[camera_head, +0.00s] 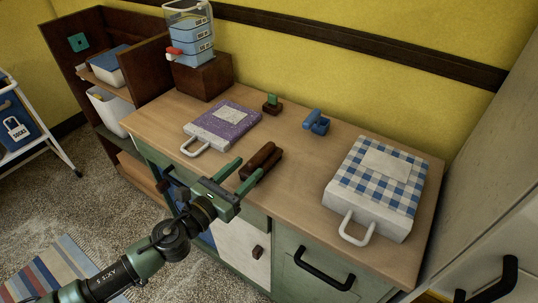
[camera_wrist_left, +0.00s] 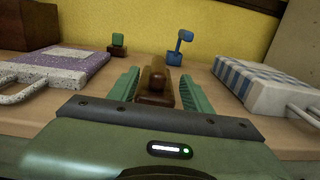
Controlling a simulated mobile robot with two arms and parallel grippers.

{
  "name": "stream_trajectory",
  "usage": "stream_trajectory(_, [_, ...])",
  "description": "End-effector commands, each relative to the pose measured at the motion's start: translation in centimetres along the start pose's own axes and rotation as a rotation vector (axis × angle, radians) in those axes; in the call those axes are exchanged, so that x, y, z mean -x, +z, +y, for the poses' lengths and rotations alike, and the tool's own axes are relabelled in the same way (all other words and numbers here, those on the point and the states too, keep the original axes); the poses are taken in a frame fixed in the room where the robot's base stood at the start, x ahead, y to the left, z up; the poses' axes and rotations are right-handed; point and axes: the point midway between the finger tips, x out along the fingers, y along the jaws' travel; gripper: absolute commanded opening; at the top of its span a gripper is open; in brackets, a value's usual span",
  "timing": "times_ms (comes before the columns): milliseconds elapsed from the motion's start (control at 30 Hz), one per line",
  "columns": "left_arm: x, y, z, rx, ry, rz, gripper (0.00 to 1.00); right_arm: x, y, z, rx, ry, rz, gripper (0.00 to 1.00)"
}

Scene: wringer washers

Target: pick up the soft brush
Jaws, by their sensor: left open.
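A dark brown wooden object (camera_head: 261,159), which looks like the brush, lies near the front edge of the wooden counter (camera_head: 290,180). In the left wrist view the brown object (camera_wrist_left: 155,85) stands straight ahead, between the lines of the two fingers. Its bristles cannot be made out. My left gripper (camera_head: 240,172) is open, with green fingers pointing at the brown object from the front edge. In the left wrist view the gripper (camera_wrist_left: 158,88) has nothing clamped in it. My right gripper is not in view.
A purple speckled case (camera_head: 222,124) with a white handle lies left. A blue checked case (camera_head: 378,180) lies right. A small green-topped block (camera_head: 272,104) and a blue item (camera_head: 316,122) stand behind. Stacked blue containers (camera_head: 190,42) stand on a dark box at the back left.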

Motion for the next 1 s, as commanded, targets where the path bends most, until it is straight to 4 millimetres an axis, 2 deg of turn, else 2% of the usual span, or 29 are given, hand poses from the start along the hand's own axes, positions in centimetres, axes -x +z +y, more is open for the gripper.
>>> stream_trajectory(133, [-1.3, 0.1, 0.0, 0.001, 0.0, -0.001, 0.49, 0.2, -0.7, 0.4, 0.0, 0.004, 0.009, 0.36])
stream_trajectory(400, [-4.8, 0.3, 0.2, 0.003, 0.001, -0.001, 0.49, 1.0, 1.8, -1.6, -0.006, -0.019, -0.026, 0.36])
stream_trajectory(600, [-7.3, 0.2, 0.2, 0.003, 0.001, 0.0, 0.49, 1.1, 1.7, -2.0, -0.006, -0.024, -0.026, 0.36])
stream_trajectory(867, [-7.7, 0.1, 0.3, 0.003, 0.001, 0.001, 0.49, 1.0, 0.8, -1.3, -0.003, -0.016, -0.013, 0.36])
stream_trajectory(900, [-7.7, 0.1, 0.3, 0.003, 0.001, 0.001, 0.46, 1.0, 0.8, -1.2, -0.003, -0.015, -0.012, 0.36])
stream_trajectory(1000, [-7.7, 0.1, 0.2, 0.003, 0.001, 0.001, 0.18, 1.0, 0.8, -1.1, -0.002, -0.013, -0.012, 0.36])
